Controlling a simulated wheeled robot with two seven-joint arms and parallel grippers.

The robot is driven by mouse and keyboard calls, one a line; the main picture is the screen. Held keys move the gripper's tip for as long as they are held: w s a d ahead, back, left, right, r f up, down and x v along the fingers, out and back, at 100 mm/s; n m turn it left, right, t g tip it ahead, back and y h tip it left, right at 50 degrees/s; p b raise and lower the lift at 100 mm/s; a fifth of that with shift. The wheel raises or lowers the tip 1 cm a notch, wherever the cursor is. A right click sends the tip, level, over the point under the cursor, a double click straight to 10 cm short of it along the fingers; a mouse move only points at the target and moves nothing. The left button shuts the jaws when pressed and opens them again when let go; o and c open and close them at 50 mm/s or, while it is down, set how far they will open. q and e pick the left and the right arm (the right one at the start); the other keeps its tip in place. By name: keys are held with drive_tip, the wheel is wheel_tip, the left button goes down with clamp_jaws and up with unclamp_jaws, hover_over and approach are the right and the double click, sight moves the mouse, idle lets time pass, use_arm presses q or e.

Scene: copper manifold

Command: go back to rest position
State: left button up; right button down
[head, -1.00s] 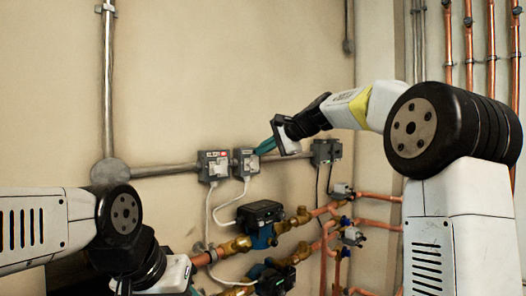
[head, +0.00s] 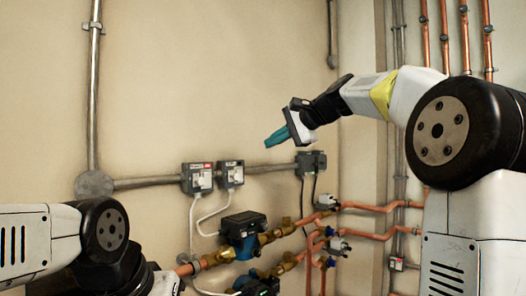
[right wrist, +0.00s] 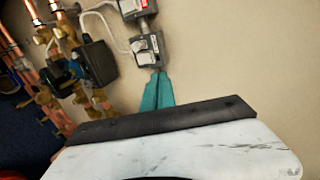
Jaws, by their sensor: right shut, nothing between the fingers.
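My right gripper (head: 278,138) has teal fingers and is held in front of the beige wall, above and right of two grey switch boxes. It is shut and empty. In the right wrist view its teal fingers (right wrist: 157,92) lie together, appearing just below a switch box (right wrist: 147,48). The left switch box (head: 197,178) and the right switch box (head: 231,174) sit side by side on a grey conduit, each with a white cable. My left arm comes in at the lower left; its fingers are outside the picture.
Below are a pump (head: 243,232) with a black and blue body, brass fittings and copper pipes (head: 372,207). A dark grey box (head: 311,162) is on the wall right of the switch boxes. Vertical copper pipes (head: 465,35) run at the upper right.

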drive_tip(key=shift+s+d+r, duration=0.2)
drive_tip(key=shift+s, duration=0.05)
idle(0.3)
drive_tip(key=s+d+f+n+g+h, duration=0.1)
drive_tip(key=s+d+f+n+h, duration=0.1)
drive_tip(key=s+f, duration=0.8)
drive_tip(key=s+d+f+n+g+h, duration=0.1)
drive_tip(key=s+d+f+n+h, duration=0.1)
drive_tip(key=s+f, duration=0.8)
drive_tip(key=s+d+f+n+g+h, duration=0.1)
drive_tip(key=s+d+f+n+h, duration=0.2)
drive_tip(key=s+f, duration=0.7)
drive_tip(key=d+f+n, duration=0.1)
drive_tip(key=n, duration=0.1)
drive_tip(key=shift+s+d+f+n, duration=0.15)
drive_tip(key=shift+s+f+n, duration=0.15)
drive_tip(key=shift+s+f, duration=0.05)
